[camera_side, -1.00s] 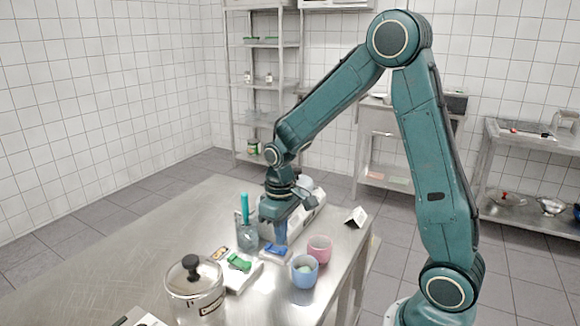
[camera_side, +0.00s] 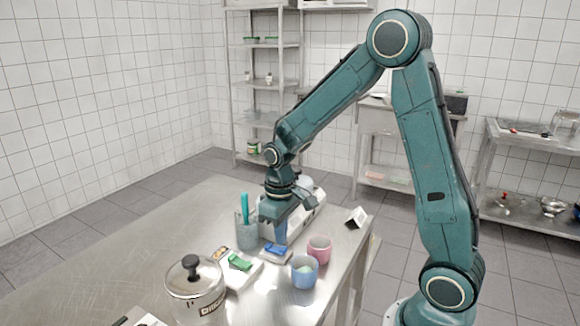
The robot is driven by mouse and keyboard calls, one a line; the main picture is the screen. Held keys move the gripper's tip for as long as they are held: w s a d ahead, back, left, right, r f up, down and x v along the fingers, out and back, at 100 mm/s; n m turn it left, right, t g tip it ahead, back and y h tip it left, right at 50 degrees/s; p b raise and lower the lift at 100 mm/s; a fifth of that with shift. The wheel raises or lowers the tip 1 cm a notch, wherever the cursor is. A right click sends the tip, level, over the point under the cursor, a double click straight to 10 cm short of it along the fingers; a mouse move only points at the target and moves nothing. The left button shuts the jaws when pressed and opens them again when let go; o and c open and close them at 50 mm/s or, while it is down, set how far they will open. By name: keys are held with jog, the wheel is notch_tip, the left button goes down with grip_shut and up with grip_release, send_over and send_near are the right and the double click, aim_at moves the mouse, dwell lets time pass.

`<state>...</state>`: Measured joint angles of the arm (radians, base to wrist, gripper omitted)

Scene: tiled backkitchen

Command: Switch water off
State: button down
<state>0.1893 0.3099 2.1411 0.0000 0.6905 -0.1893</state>
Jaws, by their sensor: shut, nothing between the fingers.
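My gripper (camera_side: 279,242) points down over the table, its fingers together with nothing visible between them. The fingertips are at or just above a small blue lever-like part (camera_side: 275,250) on a pale base; I cannot tell whether they touch it. A similar green part (camera_side: 239,262) sits on a white base to the left and nearer the camera. No label saying water is readable, so I cannot tell which part belongs to the water. The fingers partly hide the far side of the blue part.
A lidded pot (camera_side: 195,292) stands at the front left. A blue cup (camera_side: 304,274) and a pink cup (camera_side: 319,250) stand close right of the gripper. A grey holder with a teal stick (camera_side: 245,232) is close left. The left of the metal table (camera_side: 110,265) is clear.

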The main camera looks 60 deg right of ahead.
jog(key=shift+f, duration=0.95)
dwell(1.1)
jog(key=shift+r, duration=3.5)
jog(key=shift+r, duration=0.1)
jog(key=s+a+r+t, duration=0.2)
jog(key=s+r, duration=0.3)
jog(key=s, duration=0.4)
jog(key=s+a+r+t, duration=0.3)
jog(key=s+r, duration=0.3)
jog(key=s, duration=0.2)
jog(key=shift+s+a+r+t, duration=0.2)
jog(key=shift+s+a+t, duration=0.15)
jog(key=shift+a, duration=0.55)
